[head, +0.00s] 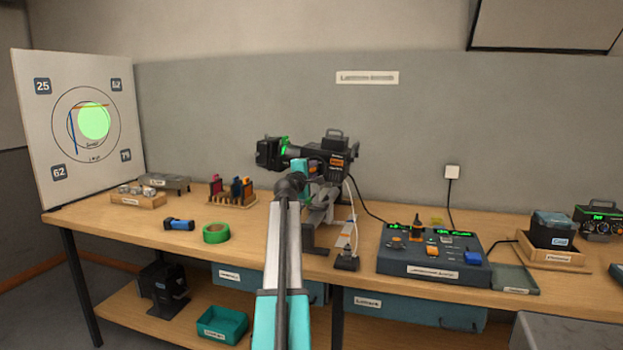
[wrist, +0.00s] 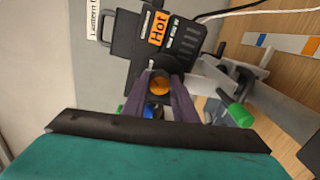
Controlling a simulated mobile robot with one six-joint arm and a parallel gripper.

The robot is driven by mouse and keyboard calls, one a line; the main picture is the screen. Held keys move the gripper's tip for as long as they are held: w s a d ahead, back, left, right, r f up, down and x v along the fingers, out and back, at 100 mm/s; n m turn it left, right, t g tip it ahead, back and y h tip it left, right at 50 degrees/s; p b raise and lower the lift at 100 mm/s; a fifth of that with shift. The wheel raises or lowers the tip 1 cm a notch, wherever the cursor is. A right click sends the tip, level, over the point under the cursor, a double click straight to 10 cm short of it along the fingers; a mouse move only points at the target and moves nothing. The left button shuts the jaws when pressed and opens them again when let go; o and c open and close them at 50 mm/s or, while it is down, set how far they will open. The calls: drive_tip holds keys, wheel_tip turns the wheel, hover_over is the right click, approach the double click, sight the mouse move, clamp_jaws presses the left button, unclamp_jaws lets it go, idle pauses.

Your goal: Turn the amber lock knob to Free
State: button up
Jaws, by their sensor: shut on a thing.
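The amber lock knob (wrist: 160,86) shows in the wrist view as a round orange end between the two dark purple-grey fingers of my gripper (wrist: 161,98). The fingers close on it from both sides. It sits just below the black lantern body (wrist: 170,45), which has an orange "Hot" label. In the head view the lantern (head: 335,155) stands on the bench. My arm reaches up to its near side, and the knob is hidden there. I cannot read a Free mark or tell the knob's turn angle in either view.
A green-tipped handle (wrist: 238,116) sticks out right of the fingers. A control desk (head: 430,250) with sliders stands right of the lantern. Green tape (head: 216,233) and a blue-black tool (head: 179,224) lie left. A target board (head: 80,125) shows a green light spot.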

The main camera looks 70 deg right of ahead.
drive_tip(key=shift+d+r+m, duration=0.1)
drive_tip(key=shift+r+m, duration=0.15)
drive_tip(key=shift+m, duration=0.15)
drive_tip(key=o, duration=1)
drive_tip(key=shift+f, duration=0.1)
drive_tip(key=shift+o, duration=0.2)
drive_tip(key=shift+f, duration=0.1)
drive_tip(key=a, duration=1.3)
drive_tip(key=shift+s+a+b, duration=0.25)
drive_tip(key=shift+a+b, duration=0.15)
drive_tip(key=shift+w, duration=0.1)
